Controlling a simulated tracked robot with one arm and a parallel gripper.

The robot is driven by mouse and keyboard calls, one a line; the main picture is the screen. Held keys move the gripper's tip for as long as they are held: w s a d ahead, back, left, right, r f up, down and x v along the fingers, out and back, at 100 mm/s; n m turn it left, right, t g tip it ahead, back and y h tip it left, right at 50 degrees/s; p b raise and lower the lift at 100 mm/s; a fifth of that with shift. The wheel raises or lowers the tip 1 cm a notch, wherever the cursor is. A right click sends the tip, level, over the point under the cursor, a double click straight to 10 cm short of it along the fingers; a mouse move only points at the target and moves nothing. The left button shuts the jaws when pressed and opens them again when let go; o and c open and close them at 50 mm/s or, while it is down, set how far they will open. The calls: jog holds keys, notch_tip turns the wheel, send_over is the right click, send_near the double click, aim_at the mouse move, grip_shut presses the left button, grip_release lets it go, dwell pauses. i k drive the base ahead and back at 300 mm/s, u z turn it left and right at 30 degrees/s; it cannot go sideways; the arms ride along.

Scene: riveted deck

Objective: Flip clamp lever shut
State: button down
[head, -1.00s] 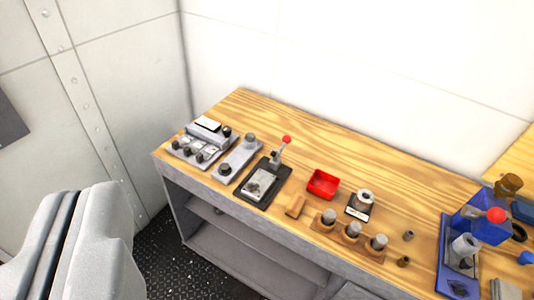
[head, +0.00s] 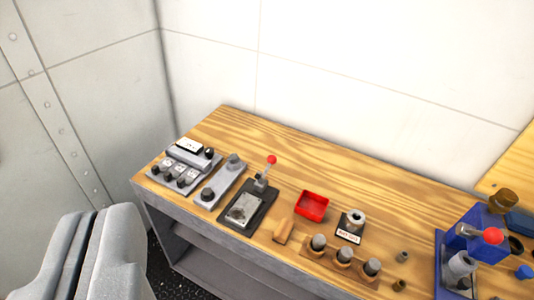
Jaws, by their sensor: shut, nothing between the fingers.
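The clamp (head: 262,184) is mounted on a black base plate (head: 229,220) on the wooden bench. Its lever stands up, leaning a little right, and ends in a red ball knob (head: 271,159). A grey metal block (head: 243,208) sits on the plate in front of the clamp. My gripper (head: 100,235) is at the lower left, large and close to the camera, with its fingers together and empty. It is well apart from the clamp, off to the left of it.
Left of the clamp are a grey plate with knobs (head: 219,183) and a switch panel (head: 182,167). To the right are a red tray (head: 312,205), a wooden holder with grey cylinders (head: 343,262), and a blue press (head: 468,240) with a red knob. The bench back is clear.

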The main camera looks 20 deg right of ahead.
aim_at(271, 159)
jog(key=i, duration=1.25)
jog(key=u, duration=0.1)
